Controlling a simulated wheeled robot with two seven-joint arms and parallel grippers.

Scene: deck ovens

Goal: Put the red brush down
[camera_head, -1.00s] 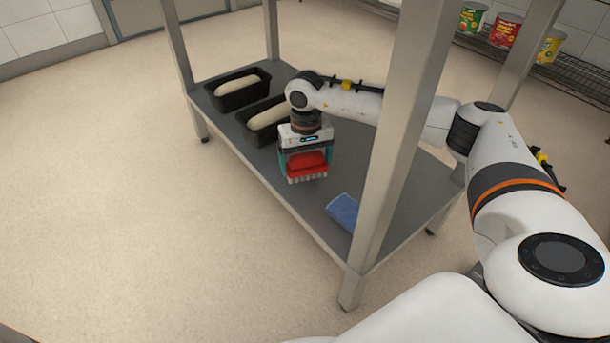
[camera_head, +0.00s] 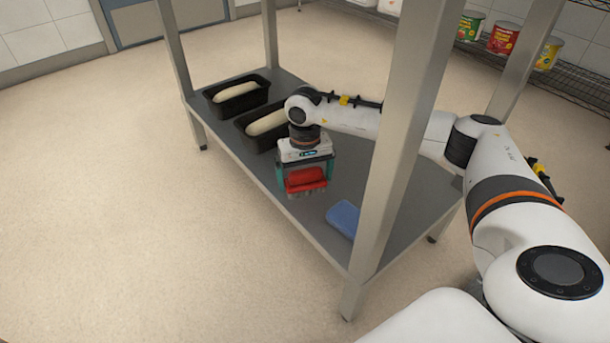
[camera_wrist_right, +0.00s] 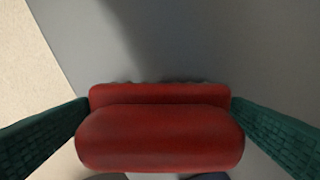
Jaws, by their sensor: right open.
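The red brush (camera_head: 305,180) is on the lower shelf (camera_head: 300,222) of the metal rack, its red back up and its pale bristles down, near the shelf's front edge. My right gripper (camera_head: 305,176) is over it, with a finger on each side. In the right wrist view the brush (camera_wrist_right: 160,136) lies between the two green fingers of the right gripper (camera_wrist_right: 160,125); the jaws are open, with the fingertips very close to the brush's ends. My left gripper is not in view.
Two black tins (camera_head: 212,102) with pale dough stand at the shelf's far left. A blue cloth (camera_head: 343,218) lies right of the brush. A rack post (camera_head: 392,150) rises in front of my right arm. Cans (camera_head: 504,38) stand on a wire shelf at the back right.

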